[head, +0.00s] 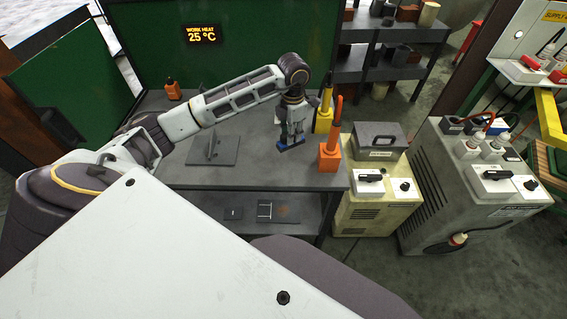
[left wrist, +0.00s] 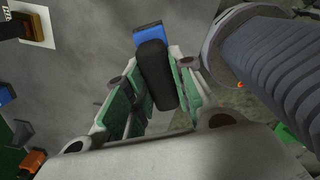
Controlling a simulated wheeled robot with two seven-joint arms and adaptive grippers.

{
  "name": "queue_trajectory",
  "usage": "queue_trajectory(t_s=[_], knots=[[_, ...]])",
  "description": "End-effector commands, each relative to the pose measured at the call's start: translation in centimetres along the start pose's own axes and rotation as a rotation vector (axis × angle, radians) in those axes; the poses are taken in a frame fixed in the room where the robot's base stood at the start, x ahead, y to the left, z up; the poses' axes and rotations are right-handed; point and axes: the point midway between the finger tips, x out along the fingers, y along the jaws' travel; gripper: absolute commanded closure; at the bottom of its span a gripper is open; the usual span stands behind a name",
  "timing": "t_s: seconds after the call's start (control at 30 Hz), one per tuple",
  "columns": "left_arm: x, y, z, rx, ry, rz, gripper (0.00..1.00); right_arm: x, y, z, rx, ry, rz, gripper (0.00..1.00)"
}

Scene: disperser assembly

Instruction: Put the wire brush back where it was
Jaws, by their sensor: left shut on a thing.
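My left gripper (head: 291,132) is over the right part of the grey workbench (head: 250,165), pointing down. In the left wrist view its green-padded fingers (left wrist: 152,105) are closed around a dark, rounded handle (left wrist: 155,75), which I take to be the wire brush. A blue block (left wrist: 151,36) shows at the handle's far end. The blue part also shows under the fingertips in the head view (head: 290,146). I cannot tell whether it touches the bench. The bristles are not clearly visible. My right gripper is not in view.
Close right of the gripper, an orange holder (head: 329,158) has an upright orange tool. A yellow holder (head: 323,121) with a yellow tool stands behind. A grey metal stand (head: 212,153) is left of the gripper. A beige cabinet (head: 375,205) stands beside the bench's right edge.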

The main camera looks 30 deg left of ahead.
Motion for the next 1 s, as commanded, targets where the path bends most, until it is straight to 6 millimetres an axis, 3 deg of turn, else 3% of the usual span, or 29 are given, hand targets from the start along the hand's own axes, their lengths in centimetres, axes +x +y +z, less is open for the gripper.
queue_trajectory(t_s=[1.0], knots=[[1.7,3.1,-0.8,-0.888,0.002,-0.008,0.98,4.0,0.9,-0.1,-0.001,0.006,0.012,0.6]])
